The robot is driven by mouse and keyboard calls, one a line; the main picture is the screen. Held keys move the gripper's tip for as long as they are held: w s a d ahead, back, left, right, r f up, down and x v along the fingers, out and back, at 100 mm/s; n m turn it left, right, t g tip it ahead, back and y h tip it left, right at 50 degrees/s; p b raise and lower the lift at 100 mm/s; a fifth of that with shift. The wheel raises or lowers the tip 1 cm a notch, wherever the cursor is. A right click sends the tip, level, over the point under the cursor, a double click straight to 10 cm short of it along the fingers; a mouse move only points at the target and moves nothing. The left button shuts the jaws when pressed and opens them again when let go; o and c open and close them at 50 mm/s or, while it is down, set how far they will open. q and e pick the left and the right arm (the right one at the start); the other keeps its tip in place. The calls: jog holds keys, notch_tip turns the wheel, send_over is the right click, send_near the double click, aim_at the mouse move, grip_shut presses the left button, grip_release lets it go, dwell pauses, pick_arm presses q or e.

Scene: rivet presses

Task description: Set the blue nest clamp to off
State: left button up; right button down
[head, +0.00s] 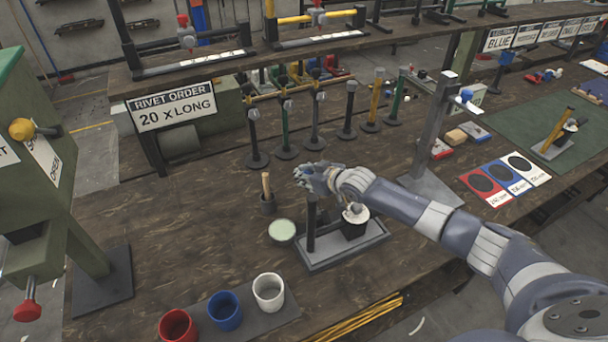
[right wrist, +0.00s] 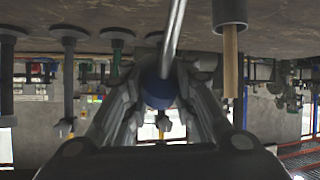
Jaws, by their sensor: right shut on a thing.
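The nest clamp fixture has a grey base plate (head: 322,262) on the bench, with a dark post (head: 311,222) and a black block (head: 354,231) with a pale top on it. My right gripper (head: 306,178) is at the top of the post, its arm reaching in from the right. In the right wrist view, a blue ball knob (right wrist: 158,91) on a metal rod (right wrist: 173,38) sits between the fingers of my right gripper (right wrist: 160,100), which are shut on it. The hand hides the knob and most of the rod in the head view. My left gripper is out of view.
A dark cup with a wooden stick (head: 267,203) and a pale green dish (head: 282,231) stand just left of the fixture. Red (head: 178,326), blue (head: 225,310) and white (head: 268,292) cups stand in front. A grey stand (head: 432,130) rises behind my arm.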

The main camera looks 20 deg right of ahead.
jog(key=shift+d, duration=0.25)
dwell(0.3)
jog(key=c, duration=1.3)
grip_release()
jog(key=shift+d+f, duration=0.1)
jog(key=shift+s, duration=0.25)
jog(key=v, duration=1.1)
jog(key=shift+s+r, duration=0.15)
jog(key=shift+r, duration=0.1)
